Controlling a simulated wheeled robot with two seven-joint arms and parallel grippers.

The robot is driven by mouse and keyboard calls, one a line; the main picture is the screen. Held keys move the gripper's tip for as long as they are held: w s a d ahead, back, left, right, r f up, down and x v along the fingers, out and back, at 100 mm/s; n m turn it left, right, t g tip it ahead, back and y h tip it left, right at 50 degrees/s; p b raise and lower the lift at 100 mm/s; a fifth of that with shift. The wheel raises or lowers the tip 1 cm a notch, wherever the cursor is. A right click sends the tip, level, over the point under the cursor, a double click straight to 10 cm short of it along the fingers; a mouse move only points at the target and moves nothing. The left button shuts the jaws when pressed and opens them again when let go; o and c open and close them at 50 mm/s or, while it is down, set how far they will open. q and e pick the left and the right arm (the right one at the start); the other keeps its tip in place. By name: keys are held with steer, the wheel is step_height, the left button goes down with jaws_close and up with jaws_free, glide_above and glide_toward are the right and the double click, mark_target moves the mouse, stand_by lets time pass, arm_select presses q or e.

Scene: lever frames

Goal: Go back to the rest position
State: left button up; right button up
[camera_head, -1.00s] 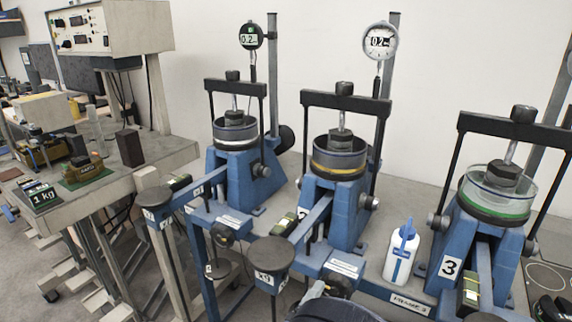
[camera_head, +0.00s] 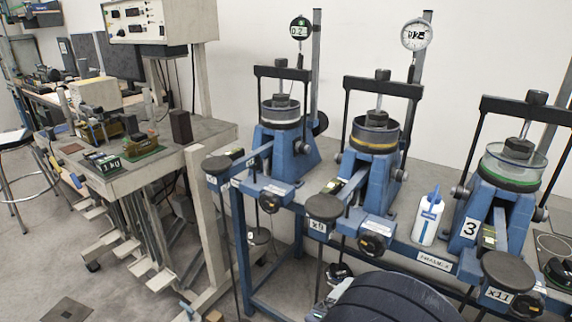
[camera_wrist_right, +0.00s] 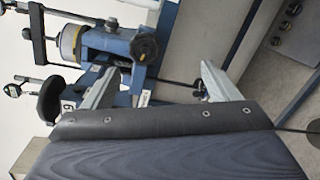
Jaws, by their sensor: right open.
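My right gripper (camera_wrist_right: 160,90) shows in the right wrist view with its two pale fingers spread apart and nothing between them. A blue lever frame with a round black pad and a black knob (camera_wrist_right: 144,46) lies beyond the fingers, apart from them as far as I can tell. In the head view a large dark rounded part of my right arm fills the bottom edge, in front of the lever frames. The fingers are not clear there. My left gripper is not in view.
Three blue lever frames stand in a row: left (camera_head: 286,153), middle (camera_head: 366,188) and right (camera_head: 490,215). A white bottle (camera_head: 428,218) stands between the middle and right ones. A bench (camera_head: 130,178) with a control box (camera_head: 160,22) is at left. Floor (camera_head: 40,245) shows at lower left.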

steer(key=s+d+m+g+y+p, duration=0.55)
steer(key=s+d+m+g, duration=0.45)
steer(key=s+d+g, duration=0.25)
steer(key=s+a+r+m+t+y+p, duration=0.3)
steer(key=s+a+r+m+t+y, duration=0.1)
steer(key=r+y, duration=0.5)
step_height(320, 180, up, 2)
steer(key=shift+s+a+r+m+t, duration=0.2)
steer(key=shift+m+t, duration=0.35)
steer(key=shift+m, duration=0.55)
